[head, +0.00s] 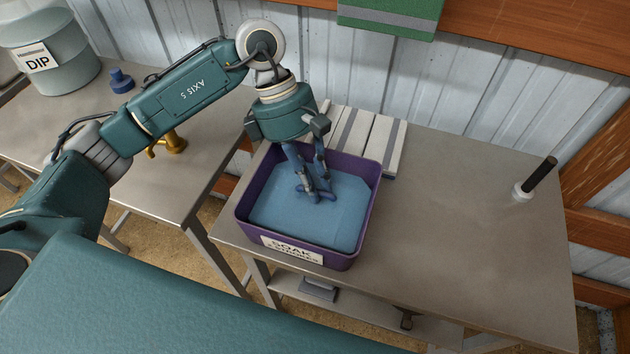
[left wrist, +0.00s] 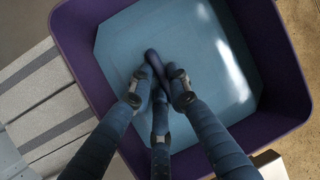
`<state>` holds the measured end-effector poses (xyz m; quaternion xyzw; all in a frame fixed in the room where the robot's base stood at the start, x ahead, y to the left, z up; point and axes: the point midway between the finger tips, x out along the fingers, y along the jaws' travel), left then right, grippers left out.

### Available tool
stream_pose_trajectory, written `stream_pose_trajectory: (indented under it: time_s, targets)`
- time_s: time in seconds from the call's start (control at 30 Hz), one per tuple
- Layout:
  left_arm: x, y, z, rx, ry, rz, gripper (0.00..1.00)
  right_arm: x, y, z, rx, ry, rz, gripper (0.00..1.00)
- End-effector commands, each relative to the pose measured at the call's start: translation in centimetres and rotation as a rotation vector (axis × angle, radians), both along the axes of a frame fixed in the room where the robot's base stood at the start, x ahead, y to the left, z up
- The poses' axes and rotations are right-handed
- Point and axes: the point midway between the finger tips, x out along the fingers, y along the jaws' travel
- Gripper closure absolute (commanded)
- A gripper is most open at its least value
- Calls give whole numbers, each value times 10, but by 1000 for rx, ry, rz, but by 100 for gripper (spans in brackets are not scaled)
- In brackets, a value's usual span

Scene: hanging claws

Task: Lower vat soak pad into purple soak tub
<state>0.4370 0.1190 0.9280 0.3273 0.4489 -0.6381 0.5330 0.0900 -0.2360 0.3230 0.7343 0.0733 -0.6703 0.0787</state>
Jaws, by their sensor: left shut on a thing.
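The purple soak tub (head: 368,212) stands on a metal table, with a white label reading SOAK on its near wall; its rim also shows in the left wrist view (left wrist: 84,68). The vat soak pad (head: 275,203) is a light blue slab with cut corners, lying inside the tub's walls; it fills much of the left wrist view (left wrist: 120,45). My left gripper (head: 316,192) reaches down into the tub, its dark fingers shut around a dark blue grip at the pad's middle. I cannot tell whether the pad touches the tub's floor. My right gripper is out of view.
A slatted whitish rack (head: 384,143) lies behind the tub. A black-handled tool (head: 540,178) stands at the table's far right; the table between is clear. On the left table are a DIP vat (head: 65,62), a blue knob-like piece (head: 121,80) and a brass piece (head: 172,143).

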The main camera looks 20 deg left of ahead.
Motion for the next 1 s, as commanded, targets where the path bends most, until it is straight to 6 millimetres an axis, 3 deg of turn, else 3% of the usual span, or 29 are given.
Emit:
stream_pose_trajectory:
  time_s: [0.1, 0.13, 0.23, 0.63, 1.0]
  targets:
    - [0, 0, -4, 0, 0, 0, 100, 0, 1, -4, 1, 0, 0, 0]
    - [0, 0, -3, 0, -1, 0, 80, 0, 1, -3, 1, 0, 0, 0]
    - [0, 0, -2, 0, 0, 0, 61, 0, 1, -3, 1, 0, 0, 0]
    - [3, 3, 5, 0, -2, 2, 61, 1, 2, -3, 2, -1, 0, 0]
    - [19, 31, 71, 0, -3, 2, 61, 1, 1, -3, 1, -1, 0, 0]
